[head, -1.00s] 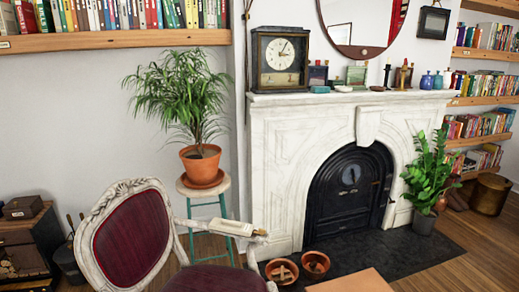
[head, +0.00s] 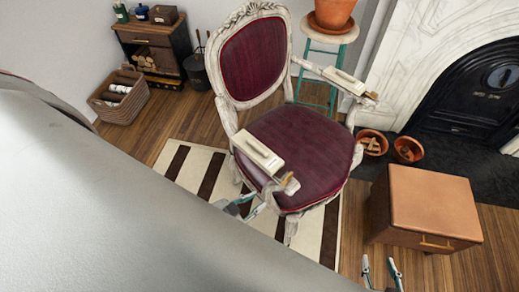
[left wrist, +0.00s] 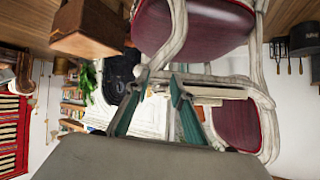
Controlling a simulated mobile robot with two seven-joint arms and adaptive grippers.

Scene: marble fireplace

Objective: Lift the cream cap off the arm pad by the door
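The armchair (head: 305,150) has carved off-white wood and a dark red seat and back. One cream cap (head: 257,153), a long block, lies on the left arm pad; a similar cream cap (head: 344,80) lies on the right arm pad. No door is in view. My left gripper (head: 250,207) has teal fingers and is low beside the front of the left chair arm, apart from its cap. In the left wrist view my left gripper (left wrist: 160,85) is open with chair woodwork beyond it. My right gripper (head: 381,270) is open and empty at the bottom edge.
A brown leather-topped box (head: 424,208) with a drawer stands right of the chair. A teal-legged stool (head: 328,36) with a potted plant and clay bowls (head: 372,143) stand behind. A basket (head: 118,97) is at left.

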